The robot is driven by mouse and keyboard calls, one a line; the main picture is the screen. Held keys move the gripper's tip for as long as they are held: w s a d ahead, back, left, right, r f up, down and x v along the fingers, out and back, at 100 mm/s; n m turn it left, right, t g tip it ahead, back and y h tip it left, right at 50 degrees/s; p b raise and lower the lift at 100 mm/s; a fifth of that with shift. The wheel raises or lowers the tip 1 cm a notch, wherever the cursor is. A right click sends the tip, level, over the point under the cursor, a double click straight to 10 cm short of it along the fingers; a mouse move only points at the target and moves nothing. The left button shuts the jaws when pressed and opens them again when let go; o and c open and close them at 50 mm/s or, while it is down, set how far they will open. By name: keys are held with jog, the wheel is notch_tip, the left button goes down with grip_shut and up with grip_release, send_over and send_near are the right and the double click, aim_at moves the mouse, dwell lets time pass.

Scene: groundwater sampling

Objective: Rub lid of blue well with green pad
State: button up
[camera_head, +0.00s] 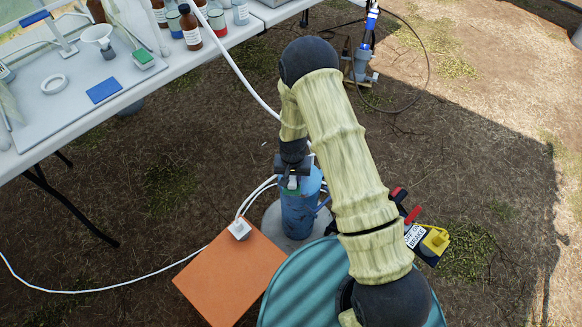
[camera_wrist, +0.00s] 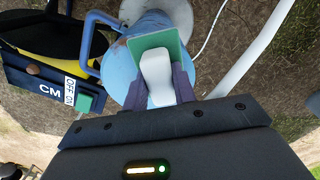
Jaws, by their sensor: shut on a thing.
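The blue well (camera_head: 298,215) stands upright on the ground just beyond my base, on a pale round pad. In the wrist view the blue well (camera_wrist: 119,72) shows behind the held pad, with a blue handle at its left. My gripper (camera_head: 292,183) is over the top of the well and hides most of its lid. In the wrist view my gripper (camera_wrist: 158,88) is shut on the white grip of the green pad (camera_wrist: 170,43). The green pad (camera_head: 291,191) is at the lid's height; I cannot tell whether it touches.
An orange box (camera_head: 230,278) with a white cable stands left of the well. A yellow and black device (camera_head: 433,242) lies at right. A white table (camera_head: 180,55) holds bottles, a blue pad (camera_head: 104,90) and another green-topped block (camera_head: 143,57). A blue-handled pump (camera_head: 363,55) stands behind.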

jog(key=r+p, duration=0.1)
jog(key=r, duration=0.1)
jog(key=r+p, duration=0.1)
jog(key=r, duration=0.1)
jog(key=r+p, duration=0.2)
jog(key=shift+w+d+r, duration=0.15)
jog(key=shift+w+r, duration=0.1)
jog(key=shift+r, duration=0.1)
jog(key=shift+s+a+r+p, duration=0.2)
jog(key=shift+r+p, duration=0.35)
jog(key=shift+r, duration=0.1)
jog(key=shift+d+r, duration=0.15)
jog(key=shift+d, duration=0.1)
